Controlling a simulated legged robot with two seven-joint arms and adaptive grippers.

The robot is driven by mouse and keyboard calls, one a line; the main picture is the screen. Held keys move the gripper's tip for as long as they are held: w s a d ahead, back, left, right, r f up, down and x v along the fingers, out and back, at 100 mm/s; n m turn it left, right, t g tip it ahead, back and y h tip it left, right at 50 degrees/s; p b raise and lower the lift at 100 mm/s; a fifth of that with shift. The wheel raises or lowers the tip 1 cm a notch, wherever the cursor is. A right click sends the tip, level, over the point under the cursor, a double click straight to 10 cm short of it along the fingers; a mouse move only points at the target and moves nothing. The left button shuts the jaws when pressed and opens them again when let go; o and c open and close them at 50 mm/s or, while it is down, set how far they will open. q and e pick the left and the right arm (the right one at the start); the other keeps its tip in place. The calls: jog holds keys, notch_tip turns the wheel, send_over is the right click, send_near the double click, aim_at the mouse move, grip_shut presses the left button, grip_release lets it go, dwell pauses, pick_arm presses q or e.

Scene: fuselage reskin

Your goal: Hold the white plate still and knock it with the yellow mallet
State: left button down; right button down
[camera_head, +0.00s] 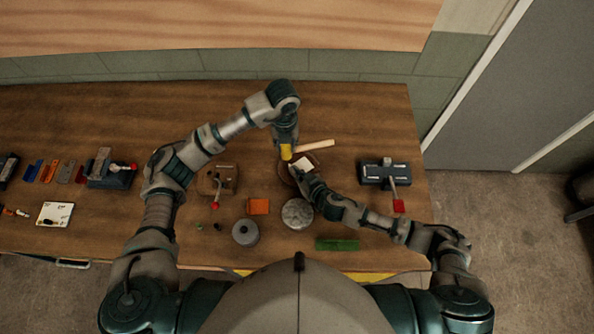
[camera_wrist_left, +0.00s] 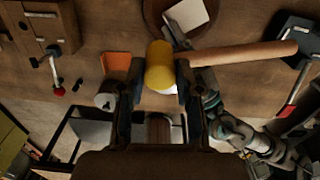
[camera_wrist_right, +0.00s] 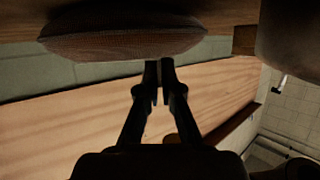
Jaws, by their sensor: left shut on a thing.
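The yellow mallet (camera_head: 286,151) has a yellow head and a pale wooden handle. My left gripper (camera_wrist_left: 160,88) is shut on the mallet's head, and the handle (camera_wrist_left: 245,52) points right in the left wrist view. The white plate (camera_head: 303,162) is small and flat and lies over the round brown rest (camera_head: 284,175); the plate also shows in the left wrist view (camera_wrist_left: 186,14). My right gripper (camera_head: 300,172) is at the plate's near edge. Its fingers (camera_wrist_right: 160,80) are close together under the rest's rounded side (camera_wrist_right: 120,38). Whether they pinch the plate is hidden.
Two grey round pieces (camera_head: 245,232) (camera_head: 298,213), an orange block (camera_head: 258,206) and a green block (camera_head: 337,244) lie nearer me. A vise with a red handle (camera_head: 385,172) stands right, a wooden fixture (camera_head: 217,179) left. Bare table lies behind the mallet.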

pick_arm(q)
jog(key=shift+a, duration=0.5)
jog(key=shift+d, duration=0.25)
jog(key=shift+w+d+f+n, duration=0.55)
jog(key=shift+d+f+n, duration=0.25)
jog(key=shift+f, duration=0.55)
jog(key=shift+w+d+f+n, duration=0.5)
jog(key=shift+d+f+n, duration=0.3)
jog(key=shift+f, duration=0.6)
jog(key=shift+w+d+f+n, duration=0.65)
jog(key=shift+d+f, duration=0.25)
jog(key=shift+f, duration=0.45)
jog(key=shift+s+d+f, duration=0.1)
jog(key=shift+d+f, duration=0.05)
jog(key=shift+f, duration=0.25)
jog(key=shift+d, duration=0.35)
jog(key=shift+a, duration=0.15)
